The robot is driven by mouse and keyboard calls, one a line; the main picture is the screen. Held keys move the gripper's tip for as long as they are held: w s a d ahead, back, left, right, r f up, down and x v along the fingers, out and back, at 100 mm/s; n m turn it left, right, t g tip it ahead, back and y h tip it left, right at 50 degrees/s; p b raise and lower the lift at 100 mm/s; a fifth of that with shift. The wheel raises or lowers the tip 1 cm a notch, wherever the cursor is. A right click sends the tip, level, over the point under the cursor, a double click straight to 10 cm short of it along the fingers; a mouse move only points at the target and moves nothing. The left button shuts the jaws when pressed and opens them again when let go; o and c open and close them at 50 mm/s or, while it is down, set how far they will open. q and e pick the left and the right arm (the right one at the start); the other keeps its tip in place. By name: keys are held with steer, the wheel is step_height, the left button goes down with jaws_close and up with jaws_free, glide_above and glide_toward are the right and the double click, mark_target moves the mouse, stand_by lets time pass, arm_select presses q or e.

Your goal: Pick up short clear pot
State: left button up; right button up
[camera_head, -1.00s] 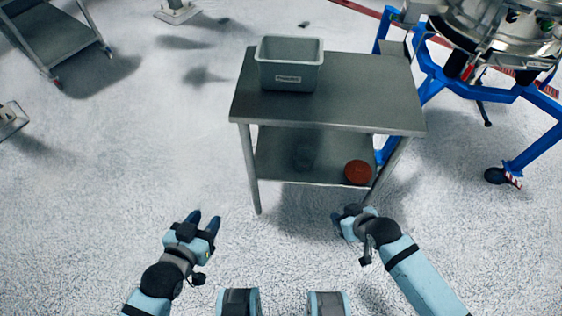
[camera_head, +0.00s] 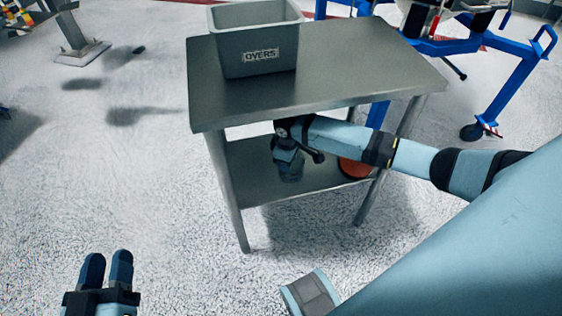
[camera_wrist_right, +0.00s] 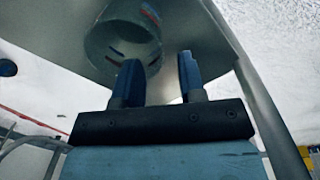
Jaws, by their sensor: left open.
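The short clear pot (camera_wrist_right: 122,42) stands on the table's lower shelf (camera_wrist_right: 215,70). In the head view the pot (camera_head: 291,174) is mostly hidden by my right gripper (camera_head: 288,158), which reaches in under the tabletop. In the right wrist view this gripper (camera_wrist_right: 158,62) has its two blue fingers apart with nothing between them. One finger overlaps the pot's lower edge in the picture, and the other is to the right of the pot. I cannot tell whether they touch it. My left gripper (camera_head: 107,260) is open and empty over the floor at lower left.
The steel tabletop (camera_head: 350,60) is above my right forearm, and a grey bin (camera_head: 258,60) stands on it. A red-orange round item (camera_head: 355,168) sits on the shelf, partly behind my forearm. A blue frame (camera_head: 505,85) stands behind at right.

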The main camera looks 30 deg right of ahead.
mark_target(287, 175)
steer(key=shift+s+f+b, duration=0.1)
steer(key=shift+f+b, duration=0.2)
steer(key=shift+f, duration=0.55)
step_height(287, 175, down, 2)
steer(key=shift+f+b, duration=0.2)
steer(key=shift+b, duration=0.6)
steer(key=shift+w+d+f+b, duration=0.15)
steer(key=shift+f+b, duration=0.35)
steer(key=shift+f, duration=0.65)
arm_select(q)
steer(key=shift+s+d+r+t+h, duration=0.15)
steer(key=shift+d+r+t+h, duration=0.3)
steer(key=shift+d+h, duration=0.25)
arm_select(e)
jaws_close()
